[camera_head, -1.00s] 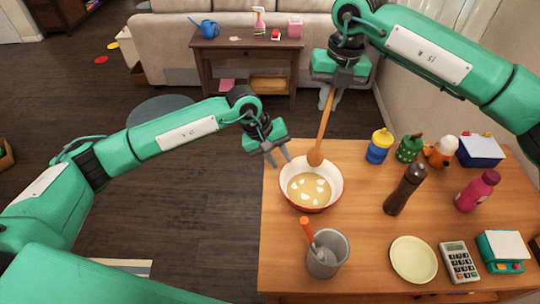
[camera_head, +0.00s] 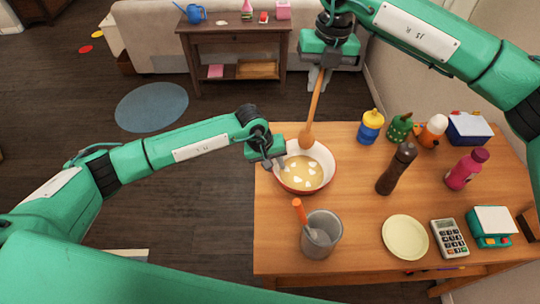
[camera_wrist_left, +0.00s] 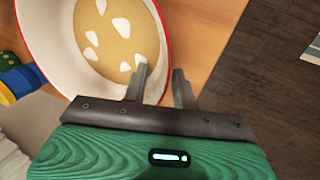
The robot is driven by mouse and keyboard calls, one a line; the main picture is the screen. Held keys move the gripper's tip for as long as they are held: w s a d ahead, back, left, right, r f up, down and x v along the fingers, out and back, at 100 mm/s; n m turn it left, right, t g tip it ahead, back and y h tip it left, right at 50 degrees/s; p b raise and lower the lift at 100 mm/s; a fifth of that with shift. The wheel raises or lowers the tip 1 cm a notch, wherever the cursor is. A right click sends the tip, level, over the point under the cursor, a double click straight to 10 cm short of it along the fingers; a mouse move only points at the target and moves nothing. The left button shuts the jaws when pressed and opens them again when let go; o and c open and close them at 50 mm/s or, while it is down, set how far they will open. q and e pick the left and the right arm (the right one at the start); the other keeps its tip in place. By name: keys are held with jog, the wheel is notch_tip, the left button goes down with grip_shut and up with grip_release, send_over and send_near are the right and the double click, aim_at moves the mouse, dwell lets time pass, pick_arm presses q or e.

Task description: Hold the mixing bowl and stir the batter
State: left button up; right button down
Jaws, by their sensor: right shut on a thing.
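The mixing bowl (camera_head: 328,181), white inside with a red rim, sits at the table's left edge. It holds pale yellow batter (camera_head: 303,183) with several white pieces. My left gripper (camera_head: 277,164) is at the bowl's left rim, jaws apart. In the left wrist view, one finger of my left gripper (camera_wrist_left: 160,88) is over the inside of the bowl (camera_wrist_left: 52,55) and the other outside it, the rim between them. My right gripper (camera_head: 317,78) is shut on the handle of a wooden spoon (camera_head: 315,100). The spoon hangs head down at the bowl's far rim; I cannot tell if it touches.
A grey container (camera_head: 322,240) with an orange-handled utensil stands in front of the bowl. A pepper mill (camera_head: 394,172), a yellow plate (camera_head: 405,237), a calculator (camera_head: 449,238), a pink bottle (camera_head: 466,170) and several small items fill the right. Some wooden table (camera_head: 355,215) is clear between them.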

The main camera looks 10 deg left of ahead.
pick_arm(q)
jog(key=shift+d+f, duration=0.1)
jog(key=shift+f, duration=0.15)
grip_shut()
dwell(0.4)
pick_arm(e)
notch_tip(320, 180, down, 17)
jog(key=w, duration=0.1)
jog(key=shift+w+d+r, duration=0.15)
jog(key=shift+w, duration=0.1)
dwell(1.2)
